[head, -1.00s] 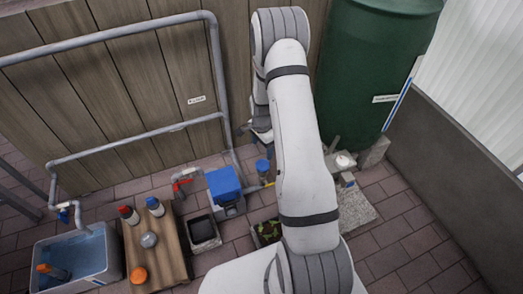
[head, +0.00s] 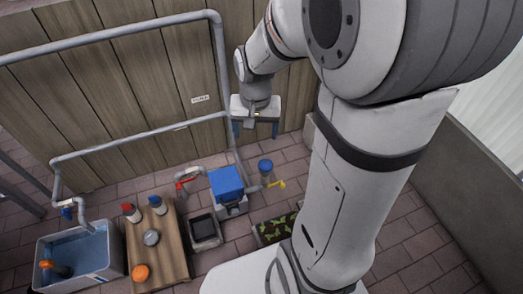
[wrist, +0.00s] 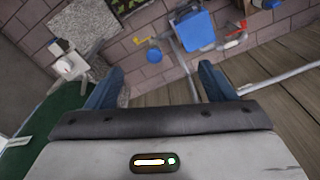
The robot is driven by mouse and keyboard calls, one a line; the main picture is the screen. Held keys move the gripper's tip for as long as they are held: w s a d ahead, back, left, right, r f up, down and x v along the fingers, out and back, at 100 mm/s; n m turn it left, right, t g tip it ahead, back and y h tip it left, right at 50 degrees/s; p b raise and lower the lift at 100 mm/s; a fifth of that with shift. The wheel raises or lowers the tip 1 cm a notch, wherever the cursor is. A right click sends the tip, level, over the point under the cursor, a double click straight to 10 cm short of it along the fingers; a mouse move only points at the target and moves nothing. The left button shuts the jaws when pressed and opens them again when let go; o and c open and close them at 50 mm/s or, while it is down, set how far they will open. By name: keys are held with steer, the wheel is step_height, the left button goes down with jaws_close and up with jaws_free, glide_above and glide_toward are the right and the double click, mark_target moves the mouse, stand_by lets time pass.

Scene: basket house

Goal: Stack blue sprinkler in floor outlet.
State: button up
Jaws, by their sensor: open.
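A round blue-topped piece, apparently the blue sprinkler (head: 265,165), stands upright on the brick floor in the head view. Below it is a grey fitting, apparently the floor outlet (head: 267,178), with a yellow handle beside it. How the two join is too small to tell. In the wrist view the blue top (wrist: 154,55) shows beyond the fingertips, roughly centred between them. My gripper (head: 255,127) is open and empty, by the wooden wall behind the blue piece and apart from it. Its two blue fingers (wrist: 161,71) are spread wide in the wrist view.
A blue box (head: 226,181) and a red-handled tap stand left of the outlet. A planter (head: 274,230) is in front. A wooden board (head: 172,262) with bottles and a water basin (head: 58,230) are at left. Grey pipes (head: 140,136) run along the wall.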

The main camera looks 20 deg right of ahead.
steer(key=s+a+r+n, duration=0.2)
steer(key=s+r+n, duration=0.2)
steer(key=s, duration=0.6)
steer(key=shift+s+a+r+n, duration=0.2)
steer(key=shift+s+a+n, duration=0.05)
steer(key=shift+n, duration=0.05)
